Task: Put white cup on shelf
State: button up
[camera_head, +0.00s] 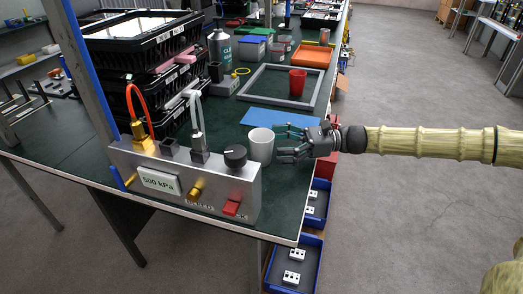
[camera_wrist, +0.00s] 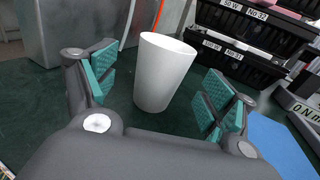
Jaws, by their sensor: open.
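The white cup (camera_head: 261,146) stands upright on the dark green bench top, just right of a metal pressure box. In the wrist view the white cup (camera_wrist: 160,75) stands between the two open fingers, with bare bench on both sides of it. My gripper (camera_head: 281,142) reaches in from the right at cup height, its fingers open. In the wrist view my gripper (camera_wrist: 158,90) shows teal pads that do not touch the cup. I cannot make out for certain which surface is the shelf.
The metal pressure box (camera_head: 215,187) with hoses is close left of the cup. Black crates (camera_head: 140,50) are stacked behind it. A blue sheet (camera_head: 268,118), a grey frame (camera_head: 252,96) and a red cup (camera_head: 297,82) lie farther back. Blue bins (camera_head: 293,268) hang below the bench edge.

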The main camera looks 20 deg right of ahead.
aim_at(261, 149)
jog(key=shift+r+b+x, duration=0.15)
jog(key=shift+b+x, duration=0.05)
jog(key=shift+x, duration=1.1)
jog(key=shift+r+b+x, duration=0.15)
jog(key=shift+b+x, duration=0.05)
jog(key=shift+x, duration=1.1)
jog(key=shift+w, duration=0.15)
jog(key=shift+c, duration=0.2)
jog(key=c, duration=1)
jog(key=shift+o, duration=0.2)
